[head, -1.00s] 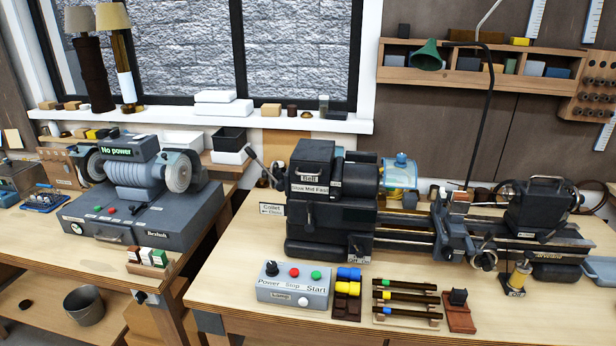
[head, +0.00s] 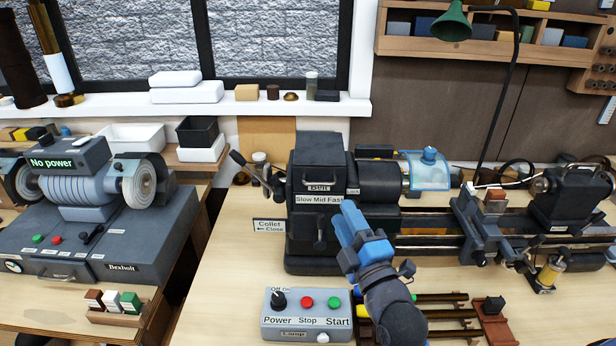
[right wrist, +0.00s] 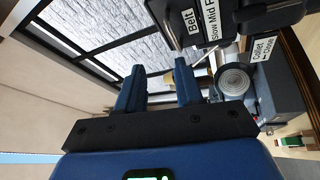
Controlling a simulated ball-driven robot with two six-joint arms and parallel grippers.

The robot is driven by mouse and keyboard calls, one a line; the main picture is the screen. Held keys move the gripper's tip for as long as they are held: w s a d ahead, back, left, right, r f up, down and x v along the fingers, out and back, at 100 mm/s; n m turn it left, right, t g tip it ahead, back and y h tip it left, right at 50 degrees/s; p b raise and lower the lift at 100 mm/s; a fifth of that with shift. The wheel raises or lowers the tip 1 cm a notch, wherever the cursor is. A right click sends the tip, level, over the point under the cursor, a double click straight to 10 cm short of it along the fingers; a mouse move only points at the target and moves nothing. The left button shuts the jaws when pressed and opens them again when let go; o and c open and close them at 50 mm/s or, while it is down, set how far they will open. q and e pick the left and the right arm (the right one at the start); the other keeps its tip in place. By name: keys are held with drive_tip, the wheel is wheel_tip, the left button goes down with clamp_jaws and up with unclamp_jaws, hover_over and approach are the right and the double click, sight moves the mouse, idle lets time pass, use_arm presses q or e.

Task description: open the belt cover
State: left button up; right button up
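The belt cover (head: 320,152) is the dark box top at the left end of the lathe, with a small handle (head: 321,178) and a "Belt" label on its front. It looks closed. My right gripper (head: 347,215) has blue fingers and is in front of the lathe's left end, below and right of the handle, apart from it. In the right wrist view its fingers (right wrist: 160,72) are spread with nothing between them. The cover's labelled front (right wrist: 190,30) shows at the upper right there, rotated. My left gripper is not in view.
The lathe's speed lever (head: 318,226) hangs below the "Slow Mid Fast" label. A grey control box (head: 307,328) stands in front. A clear blue guard (head: 428,172) is right of the headstock. A grinder (head: 90,190) stands on the left bench. Bare table lies left of the lathe.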

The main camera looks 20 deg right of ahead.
sight(322, 185)
drive_tip(key=w+n+p, duration=0.1)
drive_tip(key=w, duration=0.2)
drive_tip(key=w+a+n+p, duration=0.1)
drive_tip(key=w, duration=0.2)
drive_tip(key=w+n+g+p, duration=0.1)
drive_tip(key=w, duration=0.2)
drive_tip(key=shift+w+a+r, duration=0.15)
drive_tip(key=shift+w, duration=0.05)
drive_tip(key=shift+w+a+p, duration=0.1)
drive_tip(key=shift+w+p, duration=0.2)
drive_tip(key=shift+w, duration=0.25)
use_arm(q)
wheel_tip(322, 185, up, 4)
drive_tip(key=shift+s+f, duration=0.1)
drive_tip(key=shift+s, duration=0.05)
use_arm(e)
drive_tip(key=shift+s, duration=0.1)
clamp_jaws()
idle(0.7)
